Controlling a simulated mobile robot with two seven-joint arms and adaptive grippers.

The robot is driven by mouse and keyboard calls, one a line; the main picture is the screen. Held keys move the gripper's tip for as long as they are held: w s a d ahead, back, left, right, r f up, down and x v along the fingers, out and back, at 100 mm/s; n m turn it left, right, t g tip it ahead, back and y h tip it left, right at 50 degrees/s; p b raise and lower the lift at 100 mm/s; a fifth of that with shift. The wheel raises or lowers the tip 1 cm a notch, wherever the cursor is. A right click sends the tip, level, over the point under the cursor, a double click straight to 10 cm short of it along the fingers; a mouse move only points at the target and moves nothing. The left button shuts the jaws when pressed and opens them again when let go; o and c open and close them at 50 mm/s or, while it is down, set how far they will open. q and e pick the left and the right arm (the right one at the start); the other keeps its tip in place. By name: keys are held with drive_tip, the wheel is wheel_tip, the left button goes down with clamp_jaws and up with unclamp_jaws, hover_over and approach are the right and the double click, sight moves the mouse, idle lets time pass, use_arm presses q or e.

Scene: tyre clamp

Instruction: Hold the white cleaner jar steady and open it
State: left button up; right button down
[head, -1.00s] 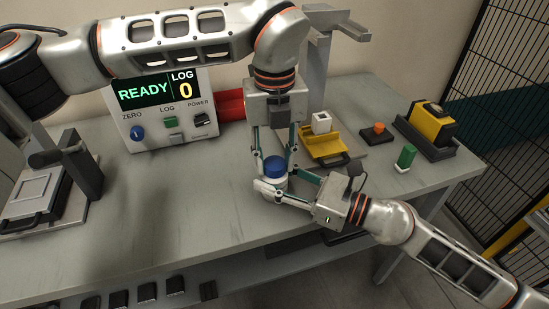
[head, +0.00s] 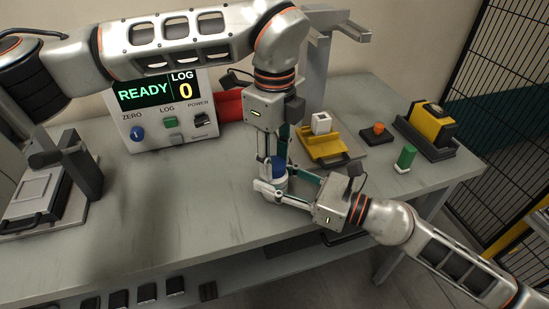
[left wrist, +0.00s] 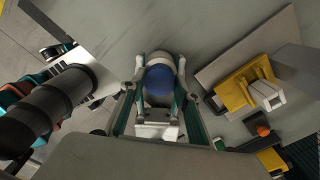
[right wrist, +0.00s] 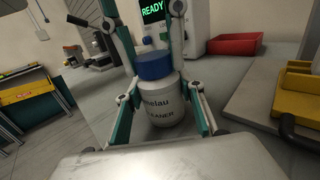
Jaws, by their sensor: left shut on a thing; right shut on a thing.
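The white cleaner jar (right wrist: 165,108) stands upright on the grey bench, its dark label lettering partly visible in the right wrist view. Its blue lid (right wrist: 155,66) sits on top; I cannot tell whether it is loose. My left gripper (head: 274,167) points down from above and is shut on the blue lid, which also shows between its fingers in the left wrist view (left wrist: 158,83). My right gripper (head: 274,188) comes in low from the right and is shut around the white body. The fingers hide much of the jar in the head view.
A display box (head: 165,115) reading READY and LOG 0 stands behind left, near a red bin (head: 230,103). A yellow holder (head: 322,146) with a white block, an orange button (head: 378,130) and a green-topped piece (head: 406,157) are at right.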

sight(274, 163)
use_arm(q)
drive_tip(key=shift+r, duration=0.2)
drive_tip(key=shift+r, duration=0.9)
drive_tip(key=shift+r, duration=2.05)
use_arm(e)
drive_tip(key=c, duration=1.2)
unclamp_jaws()
drive_tip(key=shift+v, duration=6)
